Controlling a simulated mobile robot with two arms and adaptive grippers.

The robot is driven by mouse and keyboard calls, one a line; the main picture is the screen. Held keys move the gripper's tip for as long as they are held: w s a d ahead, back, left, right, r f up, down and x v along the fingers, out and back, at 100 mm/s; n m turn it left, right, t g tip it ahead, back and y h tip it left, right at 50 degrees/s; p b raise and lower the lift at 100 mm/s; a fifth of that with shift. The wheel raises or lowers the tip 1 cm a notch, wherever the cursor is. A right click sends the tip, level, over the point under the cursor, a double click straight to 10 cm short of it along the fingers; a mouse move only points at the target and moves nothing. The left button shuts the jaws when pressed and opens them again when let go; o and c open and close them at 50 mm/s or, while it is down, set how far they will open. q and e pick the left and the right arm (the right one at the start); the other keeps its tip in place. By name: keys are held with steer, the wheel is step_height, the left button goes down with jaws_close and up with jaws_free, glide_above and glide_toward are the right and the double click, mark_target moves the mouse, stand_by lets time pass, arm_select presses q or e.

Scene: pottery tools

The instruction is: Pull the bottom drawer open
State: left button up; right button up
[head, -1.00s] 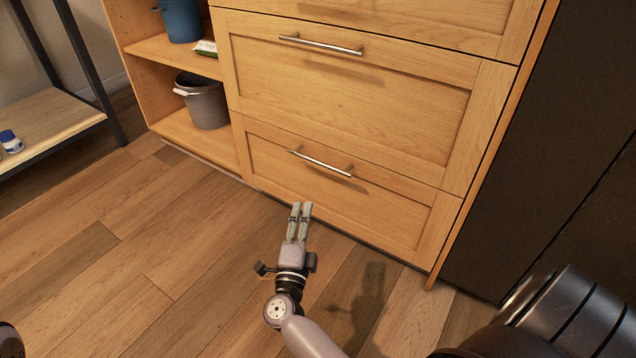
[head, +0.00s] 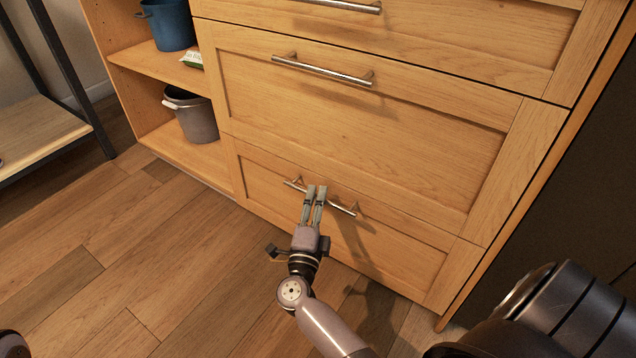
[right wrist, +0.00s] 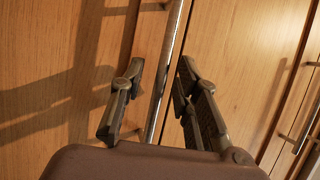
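The bottom drawer (head: 390,248) of the wooden cabinet is shut, its front flush with the cabinet. Its metal bar handle (head: 342,208) runs across the front and is partly hidden by my right gripper (head: 316,189). In the right wrist view, the two fingers of my right gripper (right wrist: 161,68) are apart, with the handle bar (right wrist: 170,55) running between them. I see a gap between the bar and each finger there, so they do not look closed on it. My left gripper is not in view.
The middle drawer (head: 350,125) above is shut and has its own handle (head: 322,71). Open shelves at left hold a grey bucket (head: 195,118) and a blue bucket (head: 170,25). The wooden floor (head: 150,250) in front of the cabinet is clear.

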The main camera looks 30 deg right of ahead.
steer(key=shift+w+d+r, duration=0.15)
steer(key=shift+w+d, duration=0.3)
steer(key=shift+c, duration=0.5)
jaws_close()
